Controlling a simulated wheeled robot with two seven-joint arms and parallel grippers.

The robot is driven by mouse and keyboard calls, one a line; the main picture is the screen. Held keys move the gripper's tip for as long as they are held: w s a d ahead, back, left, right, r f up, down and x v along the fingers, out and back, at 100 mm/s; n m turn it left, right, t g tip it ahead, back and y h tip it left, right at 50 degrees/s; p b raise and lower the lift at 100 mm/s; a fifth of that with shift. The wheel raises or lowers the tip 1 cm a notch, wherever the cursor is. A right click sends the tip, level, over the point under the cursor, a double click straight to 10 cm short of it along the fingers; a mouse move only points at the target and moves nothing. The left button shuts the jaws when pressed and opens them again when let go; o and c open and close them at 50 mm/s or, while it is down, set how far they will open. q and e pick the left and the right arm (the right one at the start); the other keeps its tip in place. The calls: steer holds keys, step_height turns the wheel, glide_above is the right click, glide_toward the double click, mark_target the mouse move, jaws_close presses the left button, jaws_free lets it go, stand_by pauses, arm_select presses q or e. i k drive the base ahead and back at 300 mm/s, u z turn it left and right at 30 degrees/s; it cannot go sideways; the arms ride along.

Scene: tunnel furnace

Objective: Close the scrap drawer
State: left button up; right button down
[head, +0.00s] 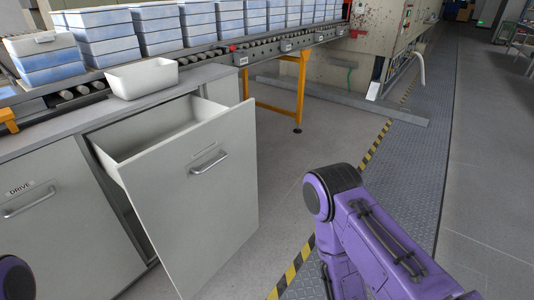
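The scrap drawer (190,190) is a tall light-grey front with a metal bar handle (208,163) and a small label above it that is too small to read. It stands pulled out from the grey cabinet (62,215), and its open top shows an empty-looking inside. My purple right arm is at the lower right, apart from the drawer front; its gripper is not visible. Only a bit of my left arm shows at the lower left edge, and its gripper is out of view.
A white tub (142,78) stands on the counter above the drawer. A roller conveyor (225,52) with stacked blue-white boxes runs behind. A closed drawer labelled DRIVE (30,203) is at left. Clear floor (290,170) lies right of the drawer.

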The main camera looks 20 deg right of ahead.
mark_target(186, 166)
steer(key=z, duration=0.2)
steer(key=i, duration=1)
